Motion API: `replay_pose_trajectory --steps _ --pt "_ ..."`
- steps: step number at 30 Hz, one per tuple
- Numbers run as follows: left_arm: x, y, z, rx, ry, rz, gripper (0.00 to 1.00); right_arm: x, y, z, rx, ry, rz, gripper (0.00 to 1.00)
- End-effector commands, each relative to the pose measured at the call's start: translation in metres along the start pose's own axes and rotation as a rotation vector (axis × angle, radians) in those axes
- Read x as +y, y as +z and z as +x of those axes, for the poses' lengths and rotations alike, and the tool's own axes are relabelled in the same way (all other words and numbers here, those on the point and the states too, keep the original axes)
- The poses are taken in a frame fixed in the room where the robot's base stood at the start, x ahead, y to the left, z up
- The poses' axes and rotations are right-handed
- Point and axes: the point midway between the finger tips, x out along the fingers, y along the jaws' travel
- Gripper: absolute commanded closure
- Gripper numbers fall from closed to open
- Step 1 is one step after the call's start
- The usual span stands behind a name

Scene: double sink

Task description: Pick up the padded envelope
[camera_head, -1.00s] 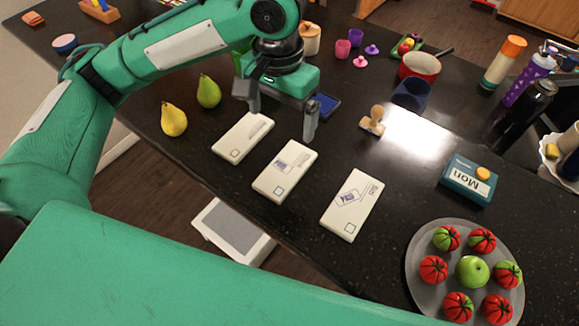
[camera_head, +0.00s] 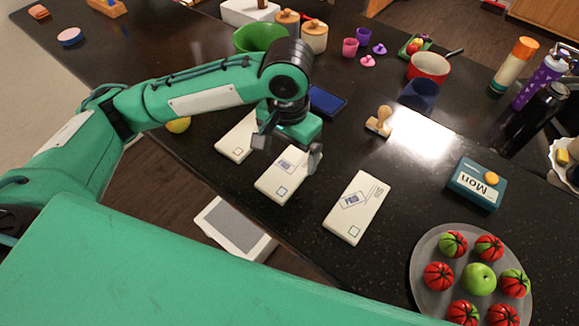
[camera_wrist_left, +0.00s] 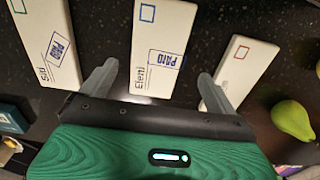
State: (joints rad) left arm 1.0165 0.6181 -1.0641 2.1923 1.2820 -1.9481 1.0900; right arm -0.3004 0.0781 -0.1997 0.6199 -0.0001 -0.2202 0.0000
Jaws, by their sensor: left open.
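Three flat white envelope-like packets lie in a row on the dark counter: the left one (camera_head: 235,140), the middle one (camera_head: 278,186) and the right one (camera_head: 355,208). I cannot tell from looks which is called padded. My left gripper (camera_head: 288,150) is open and empty over the middle packet, a finger toward each long side. In the left wrist view, the middle packet (camera_wrist_left: 160,40) has a blue stamp and handwriting and lies between the open fingers, seemingly below the tips. My right gripper is not in view.
A wooden-handled stamp (camera_head: 379,121) and a blue ink pad (camera_head: 326,101) lie behind the packets. A blue box (camera_head: 476,184) and a grey plate (camera_head: 425,250) of tomatoes and a green apple are at right. A pear (camera_wrist_left: 293,120) is near the gripper.

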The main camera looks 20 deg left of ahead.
Motion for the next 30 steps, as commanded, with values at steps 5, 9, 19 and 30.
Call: replay_pose_trajectory --steps 5,9,19,30 --pt "0.005 0.004 0.026 -0.006 0.000 -0.002 0.07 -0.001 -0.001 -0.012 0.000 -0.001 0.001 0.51" --pt "0.005 0.003 0.041 -0.003 -0.001 -0.001 0.07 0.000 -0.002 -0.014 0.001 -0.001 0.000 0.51" --pt "0.005 0.003 0.044 -0.001 0.000 0.000 0.21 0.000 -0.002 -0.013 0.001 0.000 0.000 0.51" --pt "0.005 0.003 0.043 -0.001 0.000 0.000 0.56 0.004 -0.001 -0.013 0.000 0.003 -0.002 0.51"
